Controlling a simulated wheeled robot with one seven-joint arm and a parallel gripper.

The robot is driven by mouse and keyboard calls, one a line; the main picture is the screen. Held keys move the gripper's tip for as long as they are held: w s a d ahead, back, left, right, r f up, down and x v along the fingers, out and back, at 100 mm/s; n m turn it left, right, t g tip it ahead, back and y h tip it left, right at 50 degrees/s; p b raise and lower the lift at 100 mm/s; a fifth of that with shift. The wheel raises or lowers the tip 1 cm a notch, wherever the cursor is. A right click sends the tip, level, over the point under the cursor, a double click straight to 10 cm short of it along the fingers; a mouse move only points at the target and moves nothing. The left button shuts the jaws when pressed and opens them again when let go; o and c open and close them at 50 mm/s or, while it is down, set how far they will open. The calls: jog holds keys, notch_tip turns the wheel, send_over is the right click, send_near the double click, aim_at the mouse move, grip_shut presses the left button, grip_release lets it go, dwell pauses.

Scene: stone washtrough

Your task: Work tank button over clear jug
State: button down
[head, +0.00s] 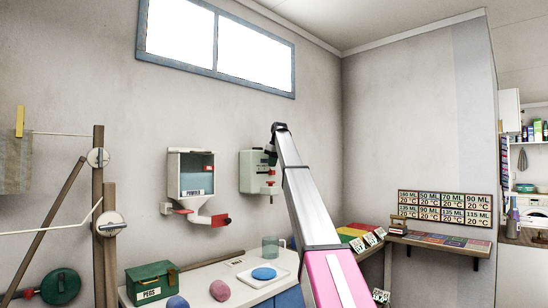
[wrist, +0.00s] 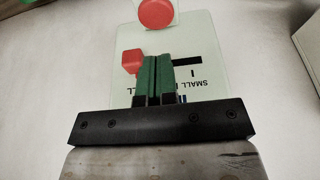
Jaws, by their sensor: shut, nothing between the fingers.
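The tank is a pale wall box (head: 251,174) with small red parts on its front, partly behind my arm. In the wrist view its front plate (wrist: 205,55) has upside-down lettering, a round red button (wrist: 156,13) and a smaller red knob (wrist: 131,61). My gripper (wrist: 157,60) has green fingers, shut and empty, in front of the plate. The fingers lie below the round button in that picture and beside the knob; contact cannot be told. The clear jug (head: 271,248) stands on the counter below the tank, its handle to the right. Its contents cannot be made out.
A wall dispenser (head: 190,176) with a red-ended spout hangs left of the tank. The counter holds a white tray (head: 244,278) with a blue disc, a green pegs box (head: 151,283) and coloured lumps. A shelf with cards (head: 440,240) is at right.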

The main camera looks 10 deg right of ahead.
send_over(271, 184)
notch_tip(271, 184, down, 6)
jog(key=shift+w+d+r, duration=0.1)
jog(key=shift+r, duration=0.1)
jog(key=shift+w+f, duration=0.1)
jog(key=shift+f, duration=0.5)
jog(key=shift+f, duration=0.95)
